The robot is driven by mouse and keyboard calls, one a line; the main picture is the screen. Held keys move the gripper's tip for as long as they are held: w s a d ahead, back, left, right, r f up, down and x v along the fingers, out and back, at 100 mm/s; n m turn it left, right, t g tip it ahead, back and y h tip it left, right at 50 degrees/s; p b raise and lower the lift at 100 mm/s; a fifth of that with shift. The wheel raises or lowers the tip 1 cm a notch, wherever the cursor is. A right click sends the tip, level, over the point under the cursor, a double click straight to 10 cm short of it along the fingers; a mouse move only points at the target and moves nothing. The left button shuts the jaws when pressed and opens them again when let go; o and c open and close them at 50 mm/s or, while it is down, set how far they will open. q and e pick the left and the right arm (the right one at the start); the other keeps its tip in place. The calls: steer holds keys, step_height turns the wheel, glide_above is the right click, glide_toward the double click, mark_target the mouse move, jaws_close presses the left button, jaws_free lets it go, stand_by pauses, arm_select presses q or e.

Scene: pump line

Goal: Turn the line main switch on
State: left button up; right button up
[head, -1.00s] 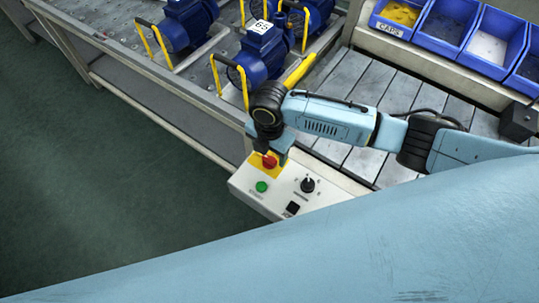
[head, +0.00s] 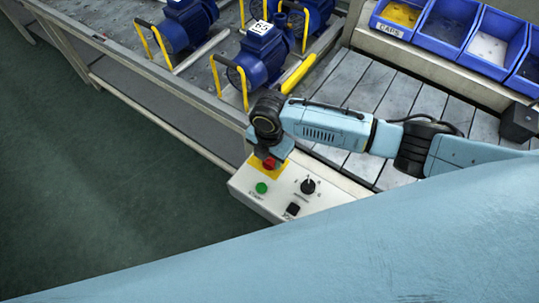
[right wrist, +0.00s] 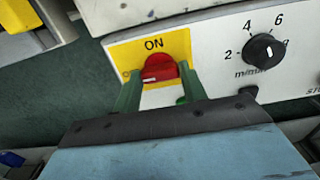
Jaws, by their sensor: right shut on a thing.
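The line main switch is a red rotary knob (right wrist: 160,68) on a yellow plate (right wrist: 177,42) marked ON. A white pointer mark on the knob points left, away from the ON label above it. The switch sits on the white control box, and its red knob also shows in the head view (head: 269,163). My right gripper (right wrist: 160,85) is shut on the red knob, with one green finger on each side. In the head view my right gripper hides part of the yellow plate. My left gripper is out of view.
The white control box (head: 244,189) also carries a green button (head: 261,188), a black numbered dial (head: 308,186) and a black rocker (head: 292,209). Blue pumps (head: 264,52) stand on the line behind. Blue bins (head: 447,24) stand at the back right.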

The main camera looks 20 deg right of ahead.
steer(key=shift+r+m+p, duration=0.2)
steer(key=shift+m+p, duration=0.8)
steer(key=shift+p, duration=0.3)
steer(key=m+p, duration=0.3)
steer(key=shift+m, duration=0.3)
steer(key=m+p, duration=0.2)
steer(key=shift+m+p, duration=0.3)
steer(key=m+p, duration=0.2)
steer(key=m, duration=0.2)
steer(key=shift+m+p, duration=0.3)
steer(key=shift+p, duration=0.1)
steer(key=m+p, duration=0.2)
steer(key=m, duration=0.3)
steer(key=shift+f, duration=0.15)
steer(key=o, duration=1)
